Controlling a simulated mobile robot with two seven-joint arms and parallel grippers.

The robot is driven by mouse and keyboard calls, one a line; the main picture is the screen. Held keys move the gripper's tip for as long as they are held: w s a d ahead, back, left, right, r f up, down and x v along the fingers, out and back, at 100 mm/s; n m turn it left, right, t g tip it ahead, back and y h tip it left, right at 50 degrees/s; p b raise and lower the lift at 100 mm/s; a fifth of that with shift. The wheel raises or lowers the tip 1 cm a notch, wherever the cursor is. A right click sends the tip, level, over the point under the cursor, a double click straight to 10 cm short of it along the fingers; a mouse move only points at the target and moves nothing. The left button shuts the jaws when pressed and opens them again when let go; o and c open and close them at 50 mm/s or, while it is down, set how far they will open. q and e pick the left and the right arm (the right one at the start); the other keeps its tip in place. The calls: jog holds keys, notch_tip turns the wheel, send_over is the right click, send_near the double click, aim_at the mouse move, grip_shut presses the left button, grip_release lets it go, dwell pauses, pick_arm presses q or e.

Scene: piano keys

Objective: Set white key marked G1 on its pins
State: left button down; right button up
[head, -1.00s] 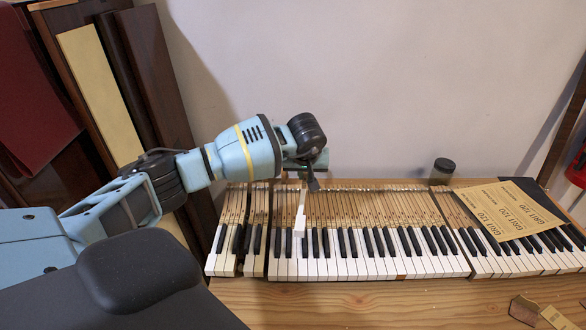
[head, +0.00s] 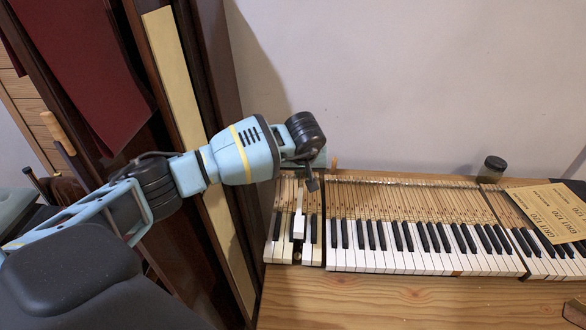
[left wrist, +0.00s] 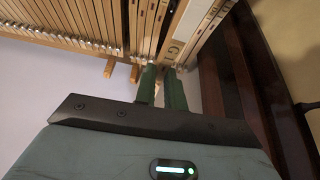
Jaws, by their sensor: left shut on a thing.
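A white key (head: 299,222) with a pale wooden shank hangs from my left gripper (head: 312,184), its white front toward the robot. It appears above the short left section of the keyboard, over a dark gap (head: 297,254) between white keys. In the left wrist view my left gripper (left wrist: 162,72) has its green fingers close together at the end of a key (left wrist: 178,45) with a letter G on it. The rest of the marking is unclear. The pins under the key are hidden. My right gripper is not in view.
The main keyboard section (head: 400,247) lies to the right on the wooden bench (head: 400,292). A dark jar (head: 492,168) and a sandpaper sheet (head: 556,212) are at the right. Tall boards (head: 206,150) stand close on the left.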

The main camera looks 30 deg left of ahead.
pick_arm(q)
jog(key=shift+s+a, duration=0.1)
jog(key=shift+a, duration=0.05)
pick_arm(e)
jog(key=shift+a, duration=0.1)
pick_arm(q)
jog(key=shift+f, duration=0.1)
jog(key=shift+f+b, duration=0.35)
jog(key=shift+f, duration=0.55)
jog(key=shift+f+b, duration=0.9)
jog(key=shift+f, duration=1.85)
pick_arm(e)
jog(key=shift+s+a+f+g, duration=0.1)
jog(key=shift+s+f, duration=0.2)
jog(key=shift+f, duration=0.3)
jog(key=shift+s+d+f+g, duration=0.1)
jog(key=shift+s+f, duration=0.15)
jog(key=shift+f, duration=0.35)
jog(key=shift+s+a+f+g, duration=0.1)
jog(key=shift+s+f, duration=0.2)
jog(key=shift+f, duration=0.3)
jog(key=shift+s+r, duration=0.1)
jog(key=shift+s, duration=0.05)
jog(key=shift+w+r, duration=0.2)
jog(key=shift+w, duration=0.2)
pick_arm(q)
jog(key=shift+f, duration=0.15)
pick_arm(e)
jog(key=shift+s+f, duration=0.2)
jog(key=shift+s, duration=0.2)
